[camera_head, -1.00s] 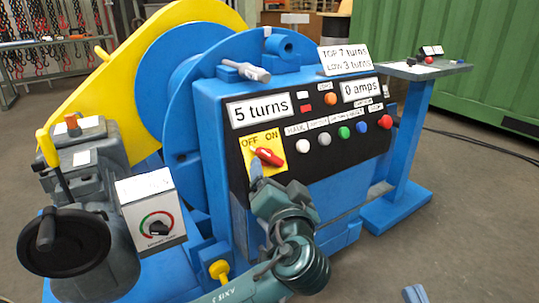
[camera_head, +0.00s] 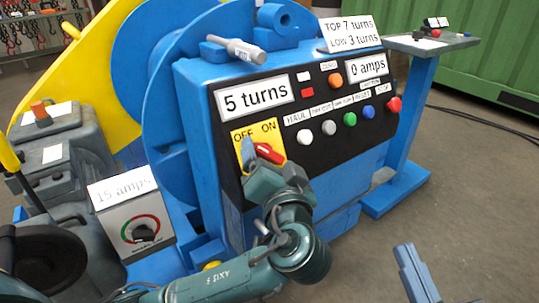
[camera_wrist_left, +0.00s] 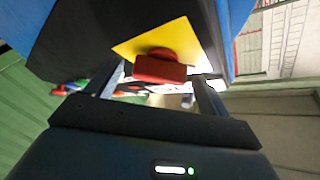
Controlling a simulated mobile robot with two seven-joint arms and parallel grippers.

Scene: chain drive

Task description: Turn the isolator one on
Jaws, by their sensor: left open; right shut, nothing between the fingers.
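The isolator is a red rotary handle (camera_head: 268,153) on a yellow plate (camera_head: 242,133) marked OFF on the left and ON on the right, on the black panel. The handle slants down to the right. My left gripper (camera_head: 261,156) is open at the plate, with one finger seen just left of the handle. In the left wrist view the red handle (camera_wrist_left: 160,69) shows between the two open fingers, near their tips; I cannot tell whether they touch it. My right gripper (camera_head: 417,278) is shut and empty, low at the right, away from the panel.
Several push buttons, including a green button (camera_head: 349,119) and a red button (camera_head: 394,104), sit right of the isolator. A grey dial box (camera_head: 140,220) with a "15 amps" sign stands at the left. A small side table (camera_head: 430,45) stands at the right.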

